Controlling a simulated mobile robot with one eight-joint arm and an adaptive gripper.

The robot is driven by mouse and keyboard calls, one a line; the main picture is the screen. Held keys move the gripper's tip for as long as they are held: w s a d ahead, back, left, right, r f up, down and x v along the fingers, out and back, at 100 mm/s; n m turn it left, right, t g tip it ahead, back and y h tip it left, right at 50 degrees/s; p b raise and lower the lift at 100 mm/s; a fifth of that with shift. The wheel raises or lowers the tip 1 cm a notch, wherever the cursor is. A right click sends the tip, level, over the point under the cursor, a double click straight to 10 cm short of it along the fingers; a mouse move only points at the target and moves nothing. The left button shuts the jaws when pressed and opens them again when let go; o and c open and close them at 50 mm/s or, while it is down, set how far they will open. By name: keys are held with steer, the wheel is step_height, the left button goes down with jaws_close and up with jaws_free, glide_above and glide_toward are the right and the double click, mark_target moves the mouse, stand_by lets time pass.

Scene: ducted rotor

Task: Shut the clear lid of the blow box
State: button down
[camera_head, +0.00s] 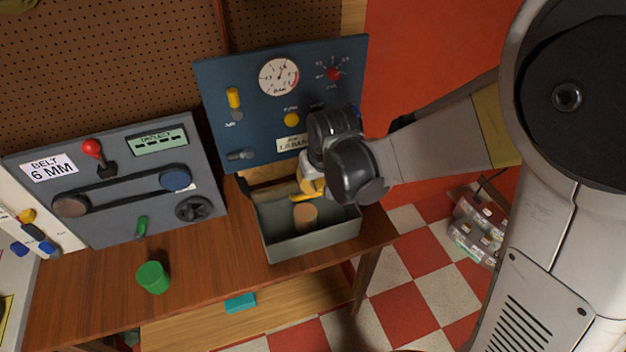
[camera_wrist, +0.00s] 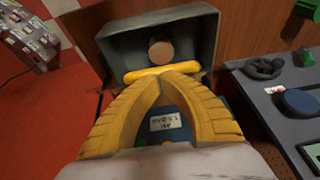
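The blow box is an open-topped grey-green box (camera_head: 310,244) on the wooden bench, below the blue gauge panel. A tan cylinder (camera_head: 305,217) stands inside it, seen also in the wrist view (camera_wrist: 161,50). A yellow bar (camera_wrist: 131,77), apparently the lid's handle, lies across the panel side of the box. The clear pane itself cannot be made out. My gripper (camera_wrist: 165,74) has its yellow fingers drawn together, tips at the bar's middle. Whether they pinch it or only touch it is unclear. In the head view my wrist hides part of the bar and box.
The blue panel (camera_head: 222,86) with gauge and knobs stands close behind my gripper. A crate of bottles (camera_head: 475,230) is on the floor at right.

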steer(key=s+d+f+t+b, duration=0.1)
steer(key=s+f+b, duration=0.2)
steer(key=f+b, duration=0.4)
steer(key=s+d+f+t+b, duration=0.1)
steer(key=s+f+b, duration=0.3)
steer(key=f+b, duration=0.4)
steer(key=shift+t+y+b, duration=0.4)
steer(key=shift+t+b, duration=0.15)
steer(key=shift+t, duration=0.15)
